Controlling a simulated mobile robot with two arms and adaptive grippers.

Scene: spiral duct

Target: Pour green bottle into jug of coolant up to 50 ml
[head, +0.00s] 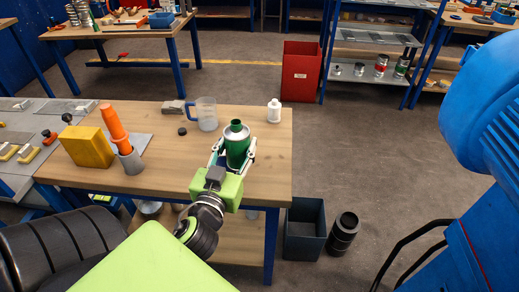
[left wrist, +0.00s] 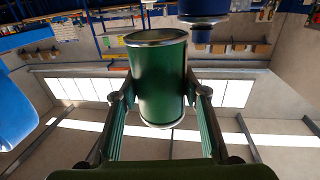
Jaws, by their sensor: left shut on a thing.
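The green bottle (head: 237,148) stands roughly upright over the right part of the wooden workbench, its dark open neck at the top. My left gripper (head: 236,158) is shut around its body. The left wrist view shows the green bottle (left wrist: 158,80) between the two fingers (left wrist: 158,95). I cannot tell whether its base touches the bench. The clear measuring jug (head: 206,113) stands upright on the bench, just behind and left of the bottle, with its handle to the left. Its liquid level is too small to read. My right gripper is not in view.
A small black cap (head: 182,131) lies left of the jug. A white bottle (head: 274,111) stands at the bench's back right. An orange bottle (head: 114,125) leans in a grey holder beside a yellow block (head: 87,146). A dark bin (head: 305,230) stands on the floor right of the bench.

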